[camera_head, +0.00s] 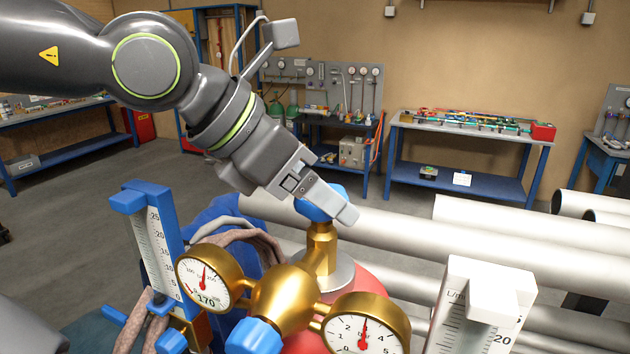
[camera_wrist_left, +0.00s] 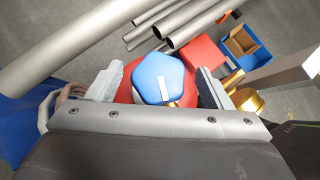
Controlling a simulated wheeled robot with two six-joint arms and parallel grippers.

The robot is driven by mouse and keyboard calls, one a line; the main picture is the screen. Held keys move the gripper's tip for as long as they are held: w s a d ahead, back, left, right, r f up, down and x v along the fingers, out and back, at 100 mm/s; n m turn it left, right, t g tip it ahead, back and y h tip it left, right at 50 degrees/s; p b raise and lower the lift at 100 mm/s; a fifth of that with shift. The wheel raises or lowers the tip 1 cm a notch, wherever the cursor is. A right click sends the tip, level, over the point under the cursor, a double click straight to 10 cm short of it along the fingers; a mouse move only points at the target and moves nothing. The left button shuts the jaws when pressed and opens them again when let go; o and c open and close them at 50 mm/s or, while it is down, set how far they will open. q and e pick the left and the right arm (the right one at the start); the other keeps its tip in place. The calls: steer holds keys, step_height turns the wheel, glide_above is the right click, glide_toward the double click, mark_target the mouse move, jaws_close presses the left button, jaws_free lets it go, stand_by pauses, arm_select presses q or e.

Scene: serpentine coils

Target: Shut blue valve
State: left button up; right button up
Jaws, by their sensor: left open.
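The blue valve knob (camera_head: 312,210) sits on a brass stem (camera_head: 321,245) above a red cylinder (camera_head: 372,283). In the left wrist view the knob (camera_wrist_left: 158,72) is five-sided with a white mark on its top. My left gripper (camera_head: 328,207) reaches down over the knob from the upper left. In the left wrist view its open fingers stand on either side of the knob, and the left gripper (camera_wrist_left: 158,88) shows gaps there. Contact cannot be told. The near finger partly hides the knob in the head view. My right gripper is not in view.
Flowmeters stand left (camera_head: 155,240) and right (camera_head: 480,300). Grey pipes (camera_head: 480,235) lie behind. Workbenches (camera_head: 465,145) line the wall.

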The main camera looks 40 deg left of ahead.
arm_select(q)
steer(key=c, duration=1)
steer(key=shift+w+m, duration=0.1)
steer(key=shift+m, duration=0.2)
steer(key=m+g+h, duration=0.1)
steer(key=m, duration=0.1)
steer(key=m+g+h, duration=0.2)
steer(key=m, duration=0.1)
steer(key=shift+w+a+r+m+h, duration=0.1)
steer(key=shift+w+a+m+h, duration=0.1)
steer(key=shift+m+h, duration=0.1)
steer(key=m+g+h, duration=0.1)
steer(key=m+g, duration=0.1)
steer(key=m, duration=0.1)
steer(key=shift+w, duration=0.1)
steer(key=shift+m+g, duration=1.1)
steer(key=shift+m, duration=0.4)
